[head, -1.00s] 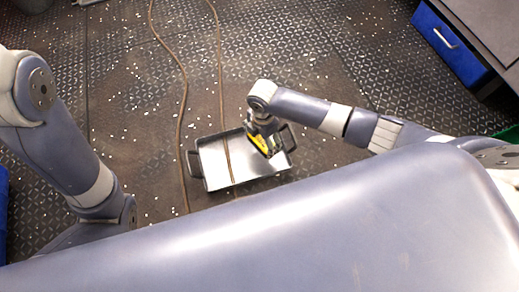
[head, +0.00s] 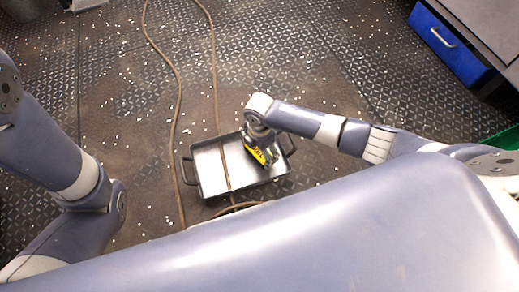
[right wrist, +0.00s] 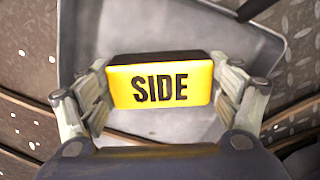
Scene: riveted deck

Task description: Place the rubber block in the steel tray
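The steel tray (head: 209,169) is a shallow grey pan with dark handles, lying on the deck in the middle of the head view. The rubber block (right wrist: 160,84) is yellow on the side facing the wrist camera, with the word SIDE in black. It also shows in the head view (head: 262,155), over the right part of the tray. My right gripper (right wrist: 163,92) has one finger against each end of the block and is shut on it. The gap between the block and the tray floor cannot be judged. My left gripper is out of view; only the left arm shows.
A brown cable (head: 178,100) runs along the deck left of the tray, and another (head: 215,90) runs down across the tray. A blue drawer cabinet (head: 450,45) stands at the upper right. The deck beyond the tray is mostly clear, with pale flecks.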

